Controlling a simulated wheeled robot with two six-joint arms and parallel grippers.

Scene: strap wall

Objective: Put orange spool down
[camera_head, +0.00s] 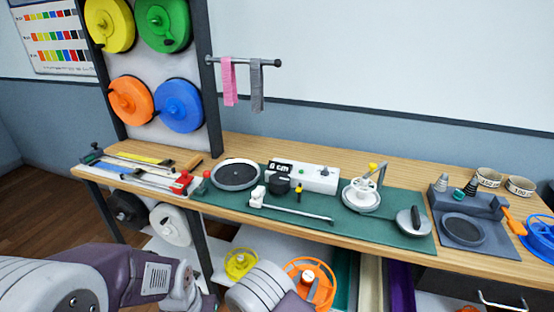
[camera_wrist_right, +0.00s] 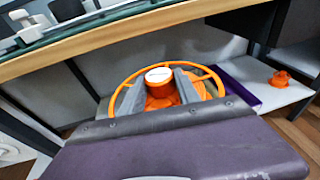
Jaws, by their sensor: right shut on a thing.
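The orange spool (camera_head: 325,287) is an open orange ring with spokes and a white-topped hub, low in front of the bench in the head view. It also shows in the right wrist view (camera_wrist_right: 212,78). My right gripper (camera_wrist_right: 160,80) is shut on its hub, with one grey finger on each side. The spool is below the bench top, in front of the pale lower shelf (camera_wrist_right: 215,47). I cannot tell whether it touches the shelf. My left arm enters at the bottom left of the head view; its gripper is not visible.
A yellow spool (camera_head: 240,263) lies low, left of the orange one. A purple tray (camera_wrist_right: 240,88) and a small orange piece (camera_wrist_right: 281,79) are to the right on the shelf. The bench edge (camera_wrist_right: 110,42) overhangs. Tools crowd the green mat (camera_head: 300,222).

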